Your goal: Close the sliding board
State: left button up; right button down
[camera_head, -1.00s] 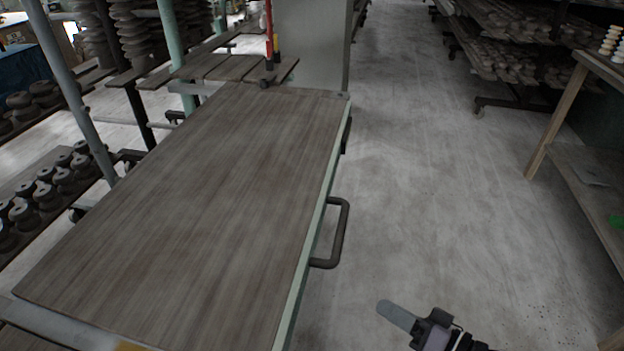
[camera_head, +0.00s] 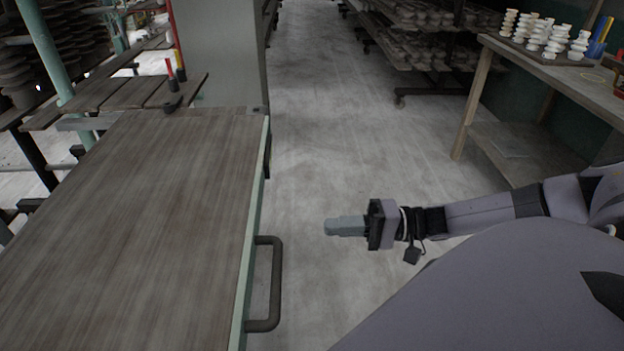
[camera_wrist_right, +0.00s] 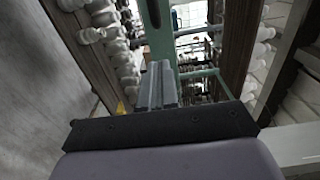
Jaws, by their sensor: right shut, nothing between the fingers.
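The sliding board (camera_head: 140,210) is a flat brown wood-grain panel with a pale green edge, at the left of the head view. A dark grey bar handle (camera_head: 275,285) sticks out from its right side. My right gripper (camera_head: 328,227) is shut and empty, out over the floor to the right of the handle and apart from it. Its closed fingers also show in the right wrist view (camera_wrist_right: 157,85), with nothing between them. My left gripper is not in view.
A wooden table (camera_head: 560,75) with white stacked pieces stands at the upper right. Racks of clay pieces (camera_head: 440,20) stand at the back. Slats with red and yellow-handled tools (camera_head: 176,60) lie beyond the board. Grey floor (camera_head: 330,130) is clear between board and table.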

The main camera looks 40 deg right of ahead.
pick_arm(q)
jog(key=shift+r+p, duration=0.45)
pick_arm(e)
jog(key=x, duration=1.2)
jog(key=shift+w+a, duration=0.1)
jog(key=shift+a, duration=0.05)
jog(key=shift+w+a, duration=0.15)
jog(key=shift+a, duration=0.1)
send_near(134, 229)
jog(key=w+a, duration=0.2)
jog(key=w+a+f+b, duration=0.1)
jog(key=w+a, duration=0.1)
jog(key=w+a+f+b, duration=0.1)
jog(key=w+a, duration=0.2)
jog(key=shift+f, duration=0.2)
jog(key=shift+w+a+b, duration=0.2)
jog(key=shift+w+b, duration=0.1)
jog(key=shift+w+a, duration=0.1)
jog(key=shift+a, duration=0.15)
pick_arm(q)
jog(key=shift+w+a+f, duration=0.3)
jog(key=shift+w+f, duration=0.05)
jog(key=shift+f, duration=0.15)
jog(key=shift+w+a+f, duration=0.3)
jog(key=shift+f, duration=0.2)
pick_arm(e)
jog(key=shift+r, duration=0.25)
jog(key=shift+w+a+r, duration=0.1)
